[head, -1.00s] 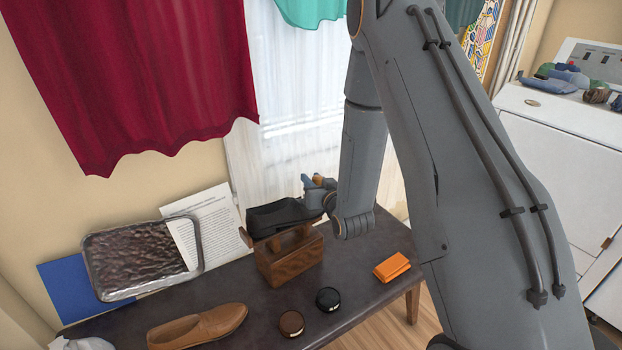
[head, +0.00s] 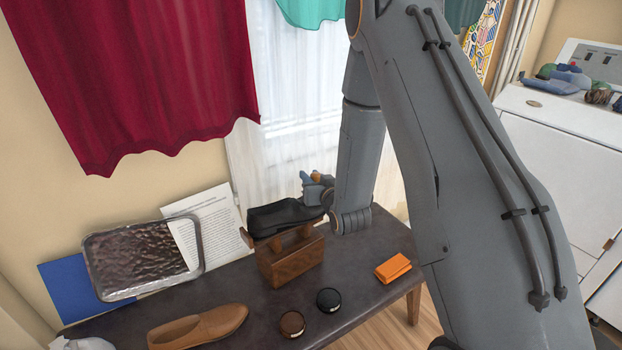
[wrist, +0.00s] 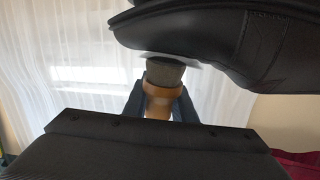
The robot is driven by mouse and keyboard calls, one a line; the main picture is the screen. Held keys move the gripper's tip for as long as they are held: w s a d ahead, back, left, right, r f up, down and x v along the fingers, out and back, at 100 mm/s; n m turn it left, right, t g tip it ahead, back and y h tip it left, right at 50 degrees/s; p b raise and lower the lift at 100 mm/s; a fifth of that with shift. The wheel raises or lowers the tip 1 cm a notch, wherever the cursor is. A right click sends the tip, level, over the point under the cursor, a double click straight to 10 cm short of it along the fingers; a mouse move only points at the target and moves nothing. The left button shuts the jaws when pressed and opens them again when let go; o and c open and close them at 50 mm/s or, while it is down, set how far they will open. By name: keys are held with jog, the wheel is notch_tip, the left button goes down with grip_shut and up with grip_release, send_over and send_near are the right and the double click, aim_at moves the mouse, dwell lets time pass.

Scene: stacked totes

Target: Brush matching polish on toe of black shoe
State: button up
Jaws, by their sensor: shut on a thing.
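The black shoe (head: 284,216) rests on top of a wooden shoe stand (head: 291,262) on the dark bench. It also fills the top of the wrist view (wrist: 205,42). My gripper (head: 318,186) is at the shoe's right end in the head view. In the wrist view my gripper (wrist: 161,103) is shut on a brush (wrist: 164,78) with an orange-brown wooden handle and dark bristles. The bristle end points up at the shoe's underside edge, touching or very close; I cannot tell which. A black tin (head: 328,299) and a brown tin (head: 292,323) stand in front of the stand.
A brown shoe (head: 200,326) lies at the bench's front left. An orange cloth (head: 393,267) lies near the right end. A framed tray (head: 142,262), a paper sheet (head: 207,222) and a blue panel (head: 68,285) lean at the back left. Curtains hang behind.

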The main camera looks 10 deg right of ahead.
notch_tip(320, 180, up, 7)
jog(key=w+p, duration=0.1)
jog(key=p, duration=0.3)
jog(key=shift+d+f, duration=0.2)
jog(key=shift+d, duration=0.2)
jog(key=shift+w, duration=0.1)
